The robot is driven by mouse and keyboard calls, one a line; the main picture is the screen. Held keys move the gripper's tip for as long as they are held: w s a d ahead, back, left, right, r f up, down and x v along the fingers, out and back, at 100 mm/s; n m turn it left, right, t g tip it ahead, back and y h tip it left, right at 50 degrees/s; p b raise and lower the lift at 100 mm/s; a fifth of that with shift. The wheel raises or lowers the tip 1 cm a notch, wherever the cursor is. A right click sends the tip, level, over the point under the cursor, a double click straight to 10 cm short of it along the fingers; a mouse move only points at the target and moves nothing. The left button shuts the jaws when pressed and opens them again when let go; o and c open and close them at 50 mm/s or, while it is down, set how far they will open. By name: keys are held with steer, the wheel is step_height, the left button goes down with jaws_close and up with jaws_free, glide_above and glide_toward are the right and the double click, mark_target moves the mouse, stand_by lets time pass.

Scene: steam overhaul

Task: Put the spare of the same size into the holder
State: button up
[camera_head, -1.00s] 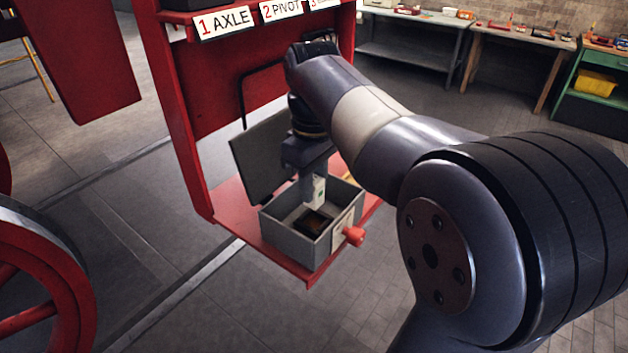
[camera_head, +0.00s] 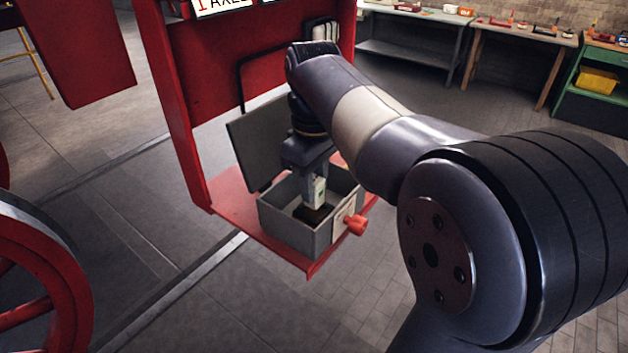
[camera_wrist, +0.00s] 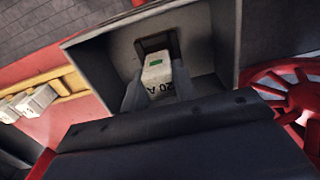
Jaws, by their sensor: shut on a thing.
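My gripper (camera_wrist: 150,85) is shut on a white block, the spare (camera_wrist: 158,75), marked "20 A" with a small green patch. In the head view the spare (camera_head: 319,192) hangs upright below the jaws, inside the grey open box. The holder, a dark brown-edged socket (camera_head: 307,216), lies on the box floor just below the spare. In the wrist view the dark socket (camera_wrist: 152,45) shows right beyond the spare's far end. I cannot tell whether the spare touches it.
The grey box (camera_head: 285,226) stands on a red shelf (camera_head: 235,208), its lid (camera_head: 250,150) tilted open. A red knob (camera_head: 355,224) sticks out at its right. In the wrist view, white blocks (camera_wrist: 38,101) sit by a yellow strip (camera_wrist: 75,84). A red wheel (camera_head: 70,270) is at left.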

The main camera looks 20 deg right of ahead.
steer(key=shift+f+b, duration=0.65)
steer(key=shift+f, duration=0.55)
steer(key=o, duration=1.1)
steer(key=shift+c, duration=0.2)
step_height(320, 180, up, 11)
steer(key=shift+f+p, duration=0.1)
steer(key=shift+p, duration=0.4)
